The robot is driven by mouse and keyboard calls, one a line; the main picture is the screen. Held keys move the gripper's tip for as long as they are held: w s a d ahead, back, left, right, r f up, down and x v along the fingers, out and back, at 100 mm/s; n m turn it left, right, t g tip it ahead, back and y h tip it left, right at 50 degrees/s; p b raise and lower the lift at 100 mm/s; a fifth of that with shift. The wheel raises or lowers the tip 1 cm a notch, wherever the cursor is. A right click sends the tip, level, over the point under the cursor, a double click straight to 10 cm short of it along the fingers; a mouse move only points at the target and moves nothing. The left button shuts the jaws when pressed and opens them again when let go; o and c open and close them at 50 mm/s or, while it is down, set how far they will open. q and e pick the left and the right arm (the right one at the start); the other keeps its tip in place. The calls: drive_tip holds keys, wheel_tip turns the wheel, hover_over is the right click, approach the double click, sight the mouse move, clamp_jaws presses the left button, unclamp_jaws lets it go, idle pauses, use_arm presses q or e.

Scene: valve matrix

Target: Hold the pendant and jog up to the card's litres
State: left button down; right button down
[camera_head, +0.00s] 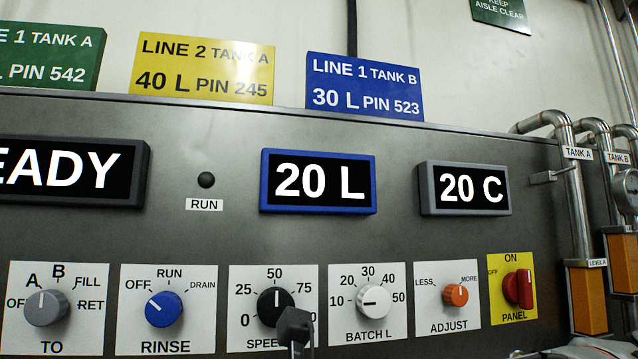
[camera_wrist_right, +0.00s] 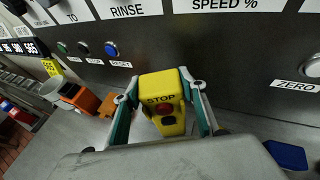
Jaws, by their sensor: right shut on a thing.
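In the right wrist view my right gripper (camera_wrist_right: 160,84) is shut on the yellow pendant (camera_wrist_right: 174,128), with a teal finger along each side. The pendant bears the word STOP, a red button and a dark button below it. In the head view the blue card (camera_head: 364,87) reads LINE 1 TANK B, 30 L, PIN 523. The yellow card (camera_head: 204,67) reads LINE 2 TANK A, 40 L, PIN 245. The green card (camera_head: 48,56) is cut off, with PIN 542 showing. The blue-framed display (camera_head: 318,181) reads 20 L. My left gripper is not in view.
The temperature display (camera_head: 465,189) reads 20 C; another display (camera_head: 68,171) ends in EADY. The RUN lamp (camera_head: 206,180) is dark. A dark block (camera_head: 295,326) partly covers the SPEED panel.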

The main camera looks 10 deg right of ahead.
idle(0.9)
drive_tip(key=c, duration=1.1)
unclamp_jaws()
